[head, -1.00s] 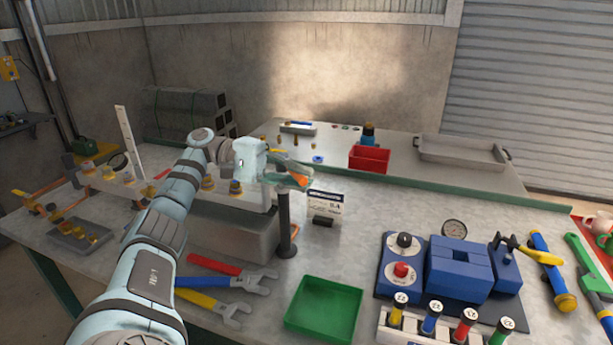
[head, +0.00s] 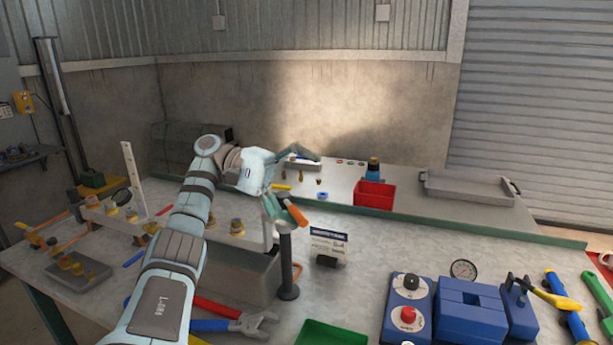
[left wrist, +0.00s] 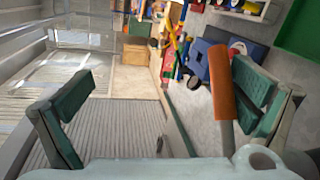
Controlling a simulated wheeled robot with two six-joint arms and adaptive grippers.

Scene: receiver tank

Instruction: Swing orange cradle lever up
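The orange cradle lever (head: 297,212) is a short orange grip on a pale rod, above a dark post (head: 288,262) at the right end of the pale rack. In the head view it slants. My left gripper (head: 297,186) is at the lever, its green-padded fingers spread wide. In the left wrist view the lever (left wrist: 222,85) stands between the open fingers, close beside the right-hand finger; I cannot tell if they touch. Nothing is gripped. The lever's pivot is hidden. My right gripper is not in view.
A small white sign (head: 328,243) stands right of the post. A red bin (head: 374,195) and grey tray (head: 468,188) sit behind. Blue equipment (head: 470,310) is at right.

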